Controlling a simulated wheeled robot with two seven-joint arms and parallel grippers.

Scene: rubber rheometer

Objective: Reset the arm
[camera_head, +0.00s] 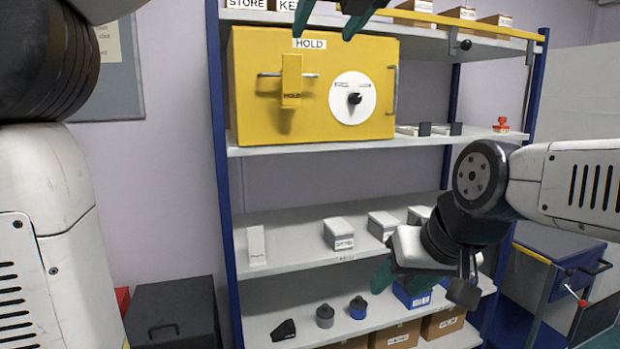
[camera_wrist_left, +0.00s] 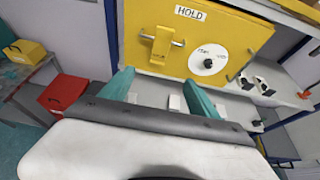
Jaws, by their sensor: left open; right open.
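My left arm (camera_head: 40,200) fills the left edge of the head view. My left gripper (camera_head: 325,32) shows only as two parted teal fingertips at the top edge, in front of the HOLD label on the yellow cabinet (camera_head: 250,120). In the left wrist view its fingers (camera_wrist_left: 158,76) are spread with nothing between them, pointing toward the cabinet. My right arm (camera_head: 585,185) comes in from the right. My right gripper (camera_head: 384,274) points down and left in front of the lower shelves, open, partly hidden by its own wrist; no held object shows.
A blue-framed shelf rack (camera_head: 218,170) carries the cabinet, grey boxes (camera_head: 338,230), knobs (camera_head: 358,307) and cardboard boxes (camera_head: 396,336). A dark box (camera_head: 175,310) stands at lower left. A blue cart (camera_head: 545,252) stands at right. The left wrist view shows a red box (camera_wrist_left: 62,92).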

